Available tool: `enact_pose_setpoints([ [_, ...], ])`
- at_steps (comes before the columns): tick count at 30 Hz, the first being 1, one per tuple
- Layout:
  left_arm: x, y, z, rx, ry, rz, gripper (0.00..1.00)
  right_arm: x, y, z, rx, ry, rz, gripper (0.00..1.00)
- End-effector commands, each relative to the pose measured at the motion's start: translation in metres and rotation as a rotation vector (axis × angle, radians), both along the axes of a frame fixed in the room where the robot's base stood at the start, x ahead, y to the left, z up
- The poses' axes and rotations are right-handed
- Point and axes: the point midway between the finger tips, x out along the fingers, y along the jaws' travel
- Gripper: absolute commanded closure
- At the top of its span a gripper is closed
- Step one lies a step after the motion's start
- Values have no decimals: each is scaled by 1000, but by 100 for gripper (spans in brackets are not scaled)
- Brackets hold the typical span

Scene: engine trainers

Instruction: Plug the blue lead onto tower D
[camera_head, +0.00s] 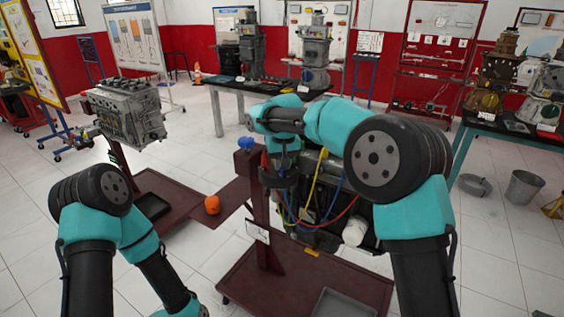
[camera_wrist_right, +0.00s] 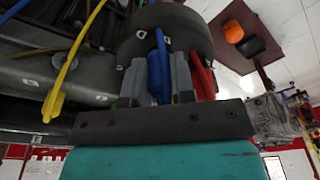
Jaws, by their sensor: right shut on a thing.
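The blue lead (camera_wrist_right: 158,68) is between the grey fingers of my right gripper (camera_wrist_right: 163,82) in the right wrist view. Its upper end is at the side of a dark round cap (camera_wrist_right: 190,28); I cannot tell whether it touches or is seated on a tower. The tower letters are not readable. A red lead (camera_wrist_right: 203,80) is just right of the fingers. A yellow lead (camera_wrist_right: 68,65) hangs to the left, its boot free. In the head view my right gripper (camera_head: 282,163) is at the engine (camera_head: 320,165), partly hidden by my arm. My left gripper is out of view.
Looped blue, red and yellow wires hang in front of the engine on its dark red stand (camera_head: 262,215). An orange object (camera_head: 212,204) sits on a plate to the left. Another engine (camera_head: 125,112) stands further left. The white floor between is partly open.

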Motion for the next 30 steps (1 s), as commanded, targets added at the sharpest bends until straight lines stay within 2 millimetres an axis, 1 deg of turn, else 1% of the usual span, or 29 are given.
enact_pose_setpoints([
  [25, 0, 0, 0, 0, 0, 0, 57, 0, 0, -3, 0, -1, 0, 100],
  [26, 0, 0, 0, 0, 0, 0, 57, 0, 0, -3, 0, -1, 0, 75],
  [30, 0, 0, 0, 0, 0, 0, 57, 0, 0, -3, 0, -1, 0, 61],
])
